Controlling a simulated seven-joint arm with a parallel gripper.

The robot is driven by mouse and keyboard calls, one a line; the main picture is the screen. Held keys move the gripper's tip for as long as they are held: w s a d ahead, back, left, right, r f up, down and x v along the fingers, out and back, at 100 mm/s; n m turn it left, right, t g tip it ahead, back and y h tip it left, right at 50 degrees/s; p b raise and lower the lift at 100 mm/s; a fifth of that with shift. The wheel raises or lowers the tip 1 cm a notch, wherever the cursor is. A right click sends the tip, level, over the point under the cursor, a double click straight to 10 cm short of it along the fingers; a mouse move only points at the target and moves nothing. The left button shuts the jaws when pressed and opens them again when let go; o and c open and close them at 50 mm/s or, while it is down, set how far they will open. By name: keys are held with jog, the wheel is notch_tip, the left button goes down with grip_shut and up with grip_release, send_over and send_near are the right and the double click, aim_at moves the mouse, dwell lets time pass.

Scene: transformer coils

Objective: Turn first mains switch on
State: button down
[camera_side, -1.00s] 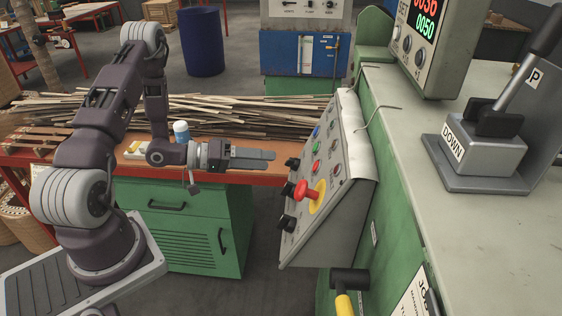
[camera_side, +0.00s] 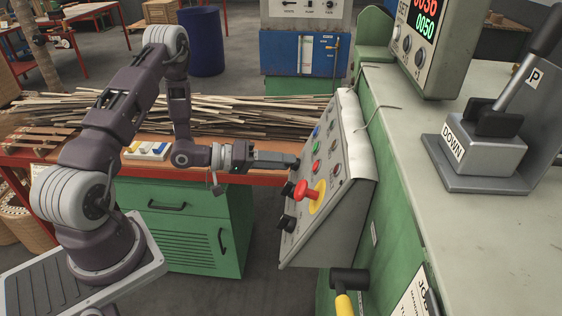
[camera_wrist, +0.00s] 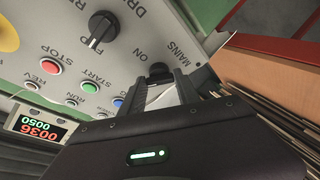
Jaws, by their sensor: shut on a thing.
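The sloped grey control panel (camera_side: 345,185) faces my arm on the front of the green machine. In the wrist view the first mains switch (camera_wrist: 158,70) is a black rotary knob beside the words MAINS and ON. My gripper (camera_side: 294,161) reaches the panel's upper left edge. In the wrist view its two fingertips (camera_wrist: 161,84) are closed around the knob. The fingers cover part of the knob, and I cannot tell which way it points.
Below the switch are another black knob (camera_wrist: 103,26) and a red mushroom button (camera_side: 308,190) on a yellow disc. Small coloured buttons (camera_wrist: 88,87) sit nearby. A red-topped bench (camera_side: 250,179) with wooden sticks lies behind my gripper.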

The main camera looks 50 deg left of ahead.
jog(key=m+h, duration=0.1)
jog(key=m, duration=0.3)
jog(key=m+h, duration=0.1)
jog(key=m, duration=0.4)
jog(key=m+g+h, duration=0.1)
jog(key=m+h, duration=0.1)
jog(key=m, duration=0.2)
jog(key=shift+w+a+f+m, duration=0.15)
jog(key=shift+a+m, duration=0.15)
jog(key=shift+m, duration=0.4)
jog(key=c, duration=0.9)
grip_release()
jog(key=v, duration=0.7)
jog(key=shift+a, duration=0.1)
